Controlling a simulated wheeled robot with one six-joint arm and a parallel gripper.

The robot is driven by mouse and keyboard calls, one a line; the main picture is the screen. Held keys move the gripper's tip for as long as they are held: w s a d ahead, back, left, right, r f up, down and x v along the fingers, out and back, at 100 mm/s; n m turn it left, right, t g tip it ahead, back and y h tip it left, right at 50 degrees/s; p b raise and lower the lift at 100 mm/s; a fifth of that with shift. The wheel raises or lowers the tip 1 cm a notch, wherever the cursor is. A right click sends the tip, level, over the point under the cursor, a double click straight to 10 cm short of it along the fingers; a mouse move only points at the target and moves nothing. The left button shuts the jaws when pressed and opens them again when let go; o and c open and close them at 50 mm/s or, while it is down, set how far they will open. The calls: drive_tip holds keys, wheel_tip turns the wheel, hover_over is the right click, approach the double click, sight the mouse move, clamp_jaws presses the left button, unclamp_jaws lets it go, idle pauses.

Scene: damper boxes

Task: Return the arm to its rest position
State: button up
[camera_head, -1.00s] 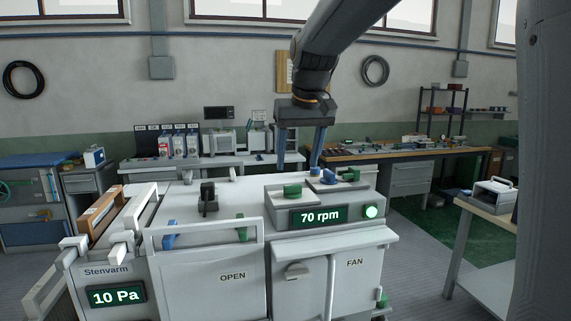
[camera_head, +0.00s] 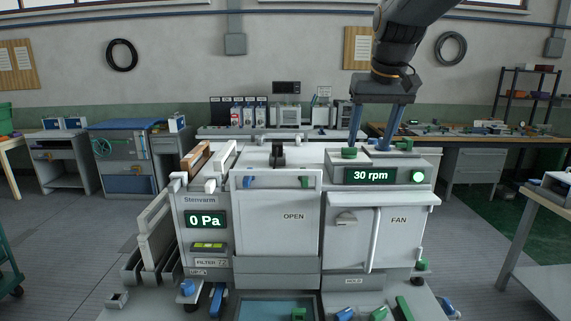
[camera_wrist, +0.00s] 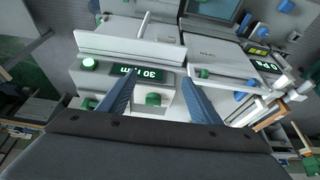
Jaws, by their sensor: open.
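My gripper (camera_head: 369,143) hangs from my arm at the upper right, above the top of the fan unit (camera_head: 398,232). Its two blue fingers point down and stand apart with nothing held between them. A green knob (camera_head: 348,153) sits on the fan unit's top by the left finger. In the wrist view my gripper (camera_wrist: 157,82) is open above the unit, and a green knob (camera_wrist: 153,99) shows between the fingers, apart from both. I cannot tell the exact height of the fingertips. The fan display (camera_head: 370,175) reads 30 rpm, beside a lit green button (camera_head: 417,176).
The Stenvarm box (camera_head: 199,210) stands left of the fan unit; its display (camera_head: 205,219) reads 0 Pa. A panel (camera_head: 277,215) marked OPEN lies between. A workbench (camera_head: 459,139) stands behind right. The air around my arm is clear.

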drive_tip(key=s+f+g+b, duration=0.1)
drive_tip(key=s+f, duration=0.6)
drive_tip(key=f, duration=0.4)
drive_tip(key=s+f+g+b, duration=0.1)
drive_tip(key=s+f+b, duration=0.1)
drive_tip(key=s+f, duration=0.5)
drive_tip(key=s+f+g+b, duration=0.1)
drive_tip(key=s+f, duration=0.7)
drive_tip(key=f, duration=0.7)
drive_tip(key=shift+a+f+b, duration=0.25)
drive_tip(key=shift+a+b, duration=0.05)
drive_tip(key=shift+b, duration=0.1)
